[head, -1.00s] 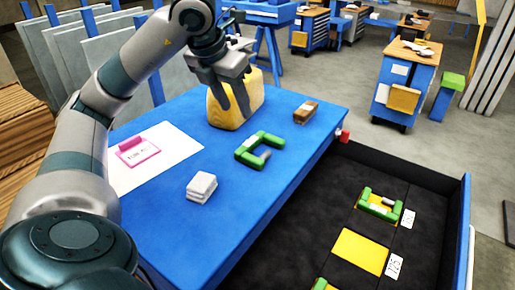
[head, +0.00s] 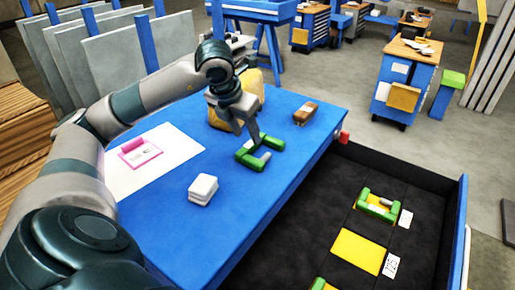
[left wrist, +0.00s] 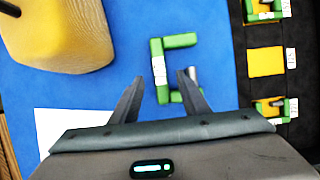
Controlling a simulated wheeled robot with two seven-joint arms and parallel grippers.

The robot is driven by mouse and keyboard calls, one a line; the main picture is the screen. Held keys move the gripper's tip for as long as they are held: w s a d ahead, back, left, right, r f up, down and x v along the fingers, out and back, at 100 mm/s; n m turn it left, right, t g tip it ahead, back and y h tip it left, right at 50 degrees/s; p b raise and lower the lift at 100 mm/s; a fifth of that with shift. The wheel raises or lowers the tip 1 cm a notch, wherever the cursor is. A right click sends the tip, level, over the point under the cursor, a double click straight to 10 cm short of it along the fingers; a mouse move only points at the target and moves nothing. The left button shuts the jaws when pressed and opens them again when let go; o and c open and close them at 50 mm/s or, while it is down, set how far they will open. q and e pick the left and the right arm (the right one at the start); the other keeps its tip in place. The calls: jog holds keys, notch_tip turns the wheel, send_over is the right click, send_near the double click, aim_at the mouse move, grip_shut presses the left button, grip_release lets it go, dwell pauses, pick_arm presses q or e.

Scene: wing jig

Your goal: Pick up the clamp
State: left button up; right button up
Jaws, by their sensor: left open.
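The green C-shaped clamp (head: 261,150) lies on the blue table. It also shows in the left wrist view (left wrist: 158,70), with a white label on its side and a grey screw part at its open side. My left gripper (head: 247,140) is over the table right at the clamp, partly covering it in the head view. In the left wrist view the left gripper (left wrist: 160,82) is open, its fingers apart with part of the clamp showing between them. I cannot tell whether a finger touches the clamp. My right gripper is not in view.
A yellow block (head: 253,86) stands behind the gripper. A brown block (head: 306,113), white stacked pads (head: 202,189) and a pink tag on white paper (head: 139,153) lie on the table. The dark drawer (head: 310,235) at right holds more green clamps (head: 378,204) and a yellow empty patch (head: 357,251).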

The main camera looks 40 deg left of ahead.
aim_at(251, 143)
pick_arm(q)
jog(key=shift+f, duration=0.1)
jog(key=shift+w+f+p, duration=0.3)
jog(key=shift+f+p, duration=0.2)
jog(key=shift+p, duration=0.15)
jog(key=p+x, duration=0.1)
jog(key=x, duration=0.2)
jog(key=shift+r+p, duration=0.1)
jog(key=shift+p, duration=0.2)
jog(key=shift+w+f, duration=0.25)
jog(key=shift+f, duration=0.2)
jog(key=shift+a, duration=0.1)
grip_shut()
